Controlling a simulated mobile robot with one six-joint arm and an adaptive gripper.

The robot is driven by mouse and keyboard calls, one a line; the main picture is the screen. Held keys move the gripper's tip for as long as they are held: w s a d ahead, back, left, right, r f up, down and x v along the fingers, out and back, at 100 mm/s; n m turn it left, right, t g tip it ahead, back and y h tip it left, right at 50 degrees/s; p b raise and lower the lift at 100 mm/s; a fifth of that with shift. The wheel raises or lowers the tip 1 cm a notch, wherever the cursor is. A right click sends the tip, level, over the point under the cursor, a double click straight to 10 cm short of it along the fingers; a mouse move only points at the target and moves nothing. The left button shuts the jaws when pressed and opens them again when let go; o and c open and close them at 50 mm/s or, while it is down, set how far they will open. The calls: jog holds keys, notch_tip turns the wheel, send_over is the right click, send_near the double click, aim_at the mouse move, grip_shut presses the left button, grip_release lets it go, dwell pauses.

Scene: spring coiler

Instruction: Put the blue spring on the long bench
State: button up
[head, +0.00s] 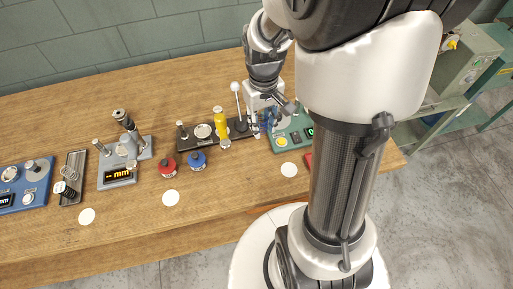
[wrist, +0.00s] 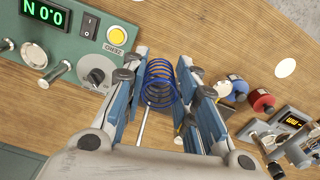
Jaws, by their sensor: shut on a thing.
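The blue spring (wrist: 160,82) is an open wire coil between the blue-padded fingers of my gripper (wrist: 165,68) in the wrist view. My gripper is shut on it. In the head view my gripper (head: 264,115) is over the back right of the long wooden bench (head: 140,240), between a black-based device and a green one. I cannot tell from these views whether the spring touches anything below. A thin pale rod (wrist: 144,125) shows just beside the spring's lower end in the wrist view.
The green device (head: 288,139) with a display is right of my gripper. The black-based device (head: 203,131) with a yellow handle is left. Red (head: 168,165) and blue (head: 198,161) round pieces stand near white discs (head: 170,198). The bench's front strip is mostly clear.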

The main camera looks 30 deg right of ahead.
notch_tip(320, 180, down, 14)
jog(key=b, duration=0.4)
jog(key=shift+f+b, duration=0.25)
jog(key=shift+b, duration=0.05)
jog(key=shift+f, duration=0.25)
jog(key=o, duration=0.7)
jog(key=shift+r, duration=0.1)
jog(key=shift+o, duration=0.2)
notch_tip(320, 180, up, 12)
jog(key=p, duration=0.4)
jog(key=shift+r, duration=0.25)
notch_tip(320, 180, up, 10)
jog(key=t, duration=0.2)
send_over(261, 156)
jog(key=s+a, duration=0.4)
jog(key=a, duration=0.1)
jog(key=s+a+r+n+t, duration=0.1)
jog(key=s+a+r+t, duration=0.1)
jog(key=s+a+r, duration=0.4)
jog(key=s, duration=0.3)
jog(key=shift+s+r+t, duration=0.25)
jog(key=shift+r+t, duration=0.05)
jog(key=shift+r, duration=0.1)
